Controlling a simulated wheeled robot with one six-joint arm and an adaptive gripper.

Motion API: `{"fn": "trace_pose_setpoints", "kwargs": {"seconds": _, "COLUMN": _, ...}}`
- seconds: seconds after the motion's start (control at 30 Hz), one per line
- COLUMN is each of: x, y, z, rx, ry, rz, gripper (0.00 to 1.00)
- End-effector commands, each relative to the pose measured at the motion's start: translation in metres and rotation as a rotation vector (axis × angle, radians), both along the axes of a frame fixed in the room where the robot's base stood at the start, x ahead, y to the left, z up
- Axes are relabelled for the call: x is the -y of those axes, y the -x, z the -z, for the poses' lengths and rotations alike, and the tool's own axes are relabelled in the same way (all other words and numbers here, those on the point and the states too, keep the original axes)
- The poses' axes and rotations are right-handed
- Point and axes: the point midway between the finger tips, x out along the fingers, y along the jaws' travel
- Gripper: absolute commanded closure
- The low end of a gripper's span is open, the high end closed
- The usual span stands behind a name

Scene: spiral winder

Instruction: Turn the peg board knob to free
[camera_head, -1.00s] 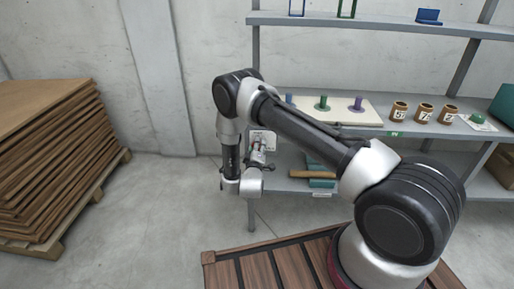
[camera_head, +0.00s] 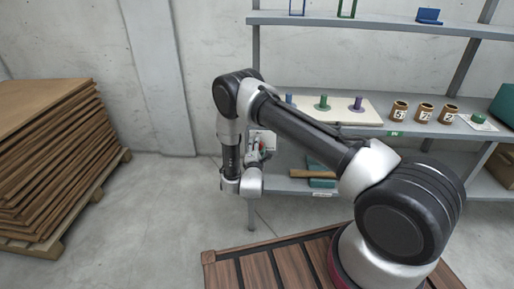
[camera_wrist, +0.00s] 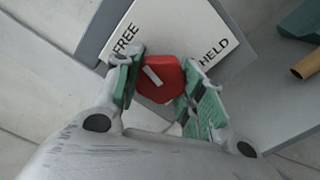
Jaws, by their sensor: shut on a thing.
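The red knob (camera_wrist: 160,80) sits on a white plate (camera_wrist: 172,28) with the printed words FREE at upper left and HELD at right. Its white pointer mark is on the upper-left side of the knob, slanting toward FREE. My gripper (camera_wrist: 157,88) has its green-padded fingers on either side of the knob and is shut on it. In the head view the gripper (camera_head: 257,150) is at the plate by the shelf's left end, partly hidden by my wrist. The cream peg board (camera_head: 345,115) on the shelf above holds blue, green and purple pegs.
The grey shelf rack (camera_head: 415,133) also carries several brown numbered cups (camera_head: 423,113) and a green-knobbed item (camera_head: 477,120). A wooden handle (camera_head: 312,173) lies on the lower shelf. A stack of brown boards (camera_head: 55,150) stands at left, with clear floor between.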

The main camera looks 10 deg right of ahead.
Motion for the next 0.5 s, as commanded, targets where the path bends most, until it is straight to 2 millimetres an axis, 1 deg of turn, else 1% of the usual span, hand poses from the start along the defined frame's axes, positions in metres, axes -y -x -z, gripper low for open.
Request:
{"fn": "trace_pose_setpoints", "kwargs": {"seconds": 0.2, "x": -0.0008, "y": 0.0003, "z": 0.0011, "rx": -0.04, "ry": 0.115, "rz": -0.002, "gripper": 0.85}}
{"fn": "trace_pose_setpoints", "kwargs": {"seconds": 0.5, "x": -0.0008, "y": 0.0004, "z": 0.0015, "rx": -0.065, "ry": 0.19, "rz": -0.003, "gripper": 0.85}}
